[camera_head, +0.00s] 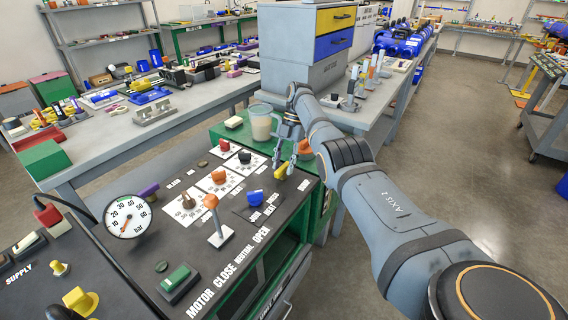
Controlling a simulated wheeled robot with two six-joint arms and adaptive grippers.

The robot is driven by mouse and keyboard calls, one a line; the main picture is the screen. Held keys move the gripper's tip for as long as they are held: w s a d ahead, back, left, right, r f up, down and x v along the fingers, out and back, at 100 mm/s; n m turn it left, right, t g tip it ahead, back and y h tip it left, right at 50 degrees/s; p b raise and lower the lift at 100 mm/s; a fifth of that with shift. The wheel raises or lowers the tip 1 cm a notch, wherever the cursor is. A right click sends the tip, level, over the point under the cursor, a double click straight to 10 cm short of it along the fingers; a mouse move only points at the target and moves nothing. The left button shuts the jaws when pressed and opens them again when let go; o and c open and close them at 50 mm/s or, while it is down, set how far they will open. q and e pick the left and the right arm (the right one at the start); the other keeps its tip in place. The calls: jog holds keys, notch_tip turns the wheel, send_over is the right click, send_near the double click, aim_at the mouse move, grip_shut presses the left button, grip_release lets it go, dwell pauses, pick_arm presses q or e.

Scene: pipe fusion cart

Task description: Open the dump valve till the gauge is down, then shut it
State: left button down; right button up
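The gauge (128,216) is a round white dial marked in bar, standing at the left of the black control panel (165,245). Its needle is too small to read surely. My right gripper (284,167) reaches over the panel's far right corner, its fingers pointing down and apart. A yellow handle (281,171) shows at its fingertips; I cannot tell whether they touch it. A blue knob (255,196) sits nearer on the panel. No label I can read names the dump valve, so I cannot tell which handle it is. My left gripper is out of view.
A green button (177,277) is in front. A beaker (261,122) stands behind the panel. Open floor lies to the right.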

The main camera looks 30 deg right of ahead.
aim_at(284, 165)
jog(key=shift+r, duration=0.1)
notch_tip(284, 165, up, 10)
dwell(0.5)
dwell(0.4)
